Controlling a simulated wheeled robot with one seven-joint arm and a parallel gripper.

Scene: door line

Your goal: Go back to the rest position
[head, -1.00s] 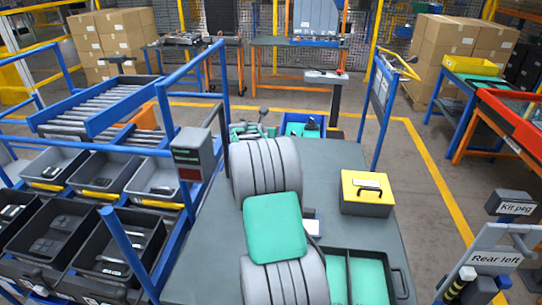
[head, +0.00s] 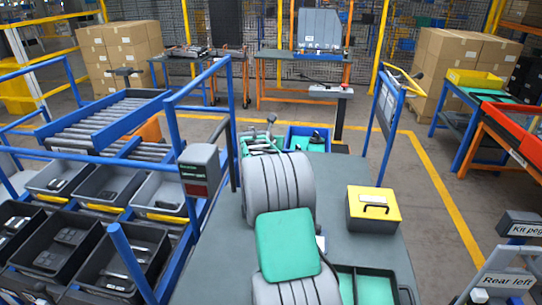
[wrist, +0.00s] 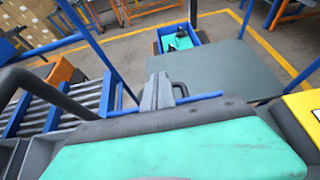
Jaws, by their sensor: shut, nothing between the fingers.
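My gripper (wrist: 158,93) shows in the wrist view as two grey fingers close together, shut and empty. It is above the grey worktop, on the near side of the blue bin (wrist: 180,40). I cannot make it out clearly in the head view. There the grey worktop (head: 365,250) lies in front of me, with the blue bin (head: 308,138) at its far end.
A yellow-topped box (head: 373,208) stands on the worktop at the right. A blue roller rack (head: 110,115) with several grey bins is at the left. A grey post box (head: 199,170) stands close by. Right of the worktop, the floor (head: 425,215) is open.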

